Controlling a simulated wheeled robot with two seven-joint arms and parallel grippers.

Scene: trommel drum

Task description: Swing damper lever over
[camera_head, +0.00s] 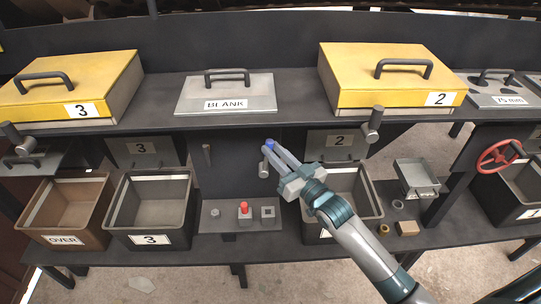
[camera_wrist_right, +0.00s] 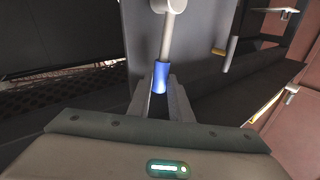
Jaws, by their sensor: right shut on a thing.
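The damper lever shows in the head view with its blue grip (camera_head: 269,143) at the dark centre panel, below the BLANK plate. In the right wrist view its pale shaft runs from a round pivot (camera_wrist_right: 168,5) down to the blue grip (camera_wrist_right: 160,76). My right gripper (camera_head: 269,151) reaches in from the lower right and is shut on the blue grip. The wrist view shows the grip between its two fingers (camera_wrist_right: 160,95). The fingers partly hide the lever in the head view. My left gripper is not in view.
Yellow lids (camera_head: 75,85) (camera_head: 390,75) and the BLANK plate (camera_head: 226,93) sit on the upper shelf. Below are bins marked OVER (camera_head: 62,240) and 3 (camera_head: 150,240), a control box with a red button (camera_head: 244,208), and a red handwheel (camera_head: 498,155) at the right.

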